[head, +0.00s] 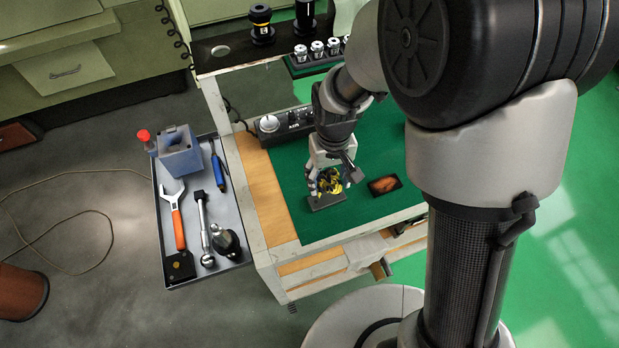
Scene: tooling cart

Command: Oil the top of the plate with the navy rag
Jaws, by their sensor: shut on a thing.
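My gripper (328,180) points down over the green mat and is shut on a small crumpled bundle (337,187) with dark and yellow patches. This looks like the navy rag, though the fingers hide much of it. Below the gripper a flat dark grey plate (324,203) lies on the mat. The bundle is at or just above the plate's top; I cannot tell whether they touch. To the right lies a shallow black tray (399,181) with a glossy orange-brown surface inside.
The green mat (290,180) covers most of the cart top. Small jars and a round dial (269,124) stand at its back edge. A grey side tray (161,200) holds a wrench (176,215), a blue container (181,155) and other tools. The mat's front-left part is clear.

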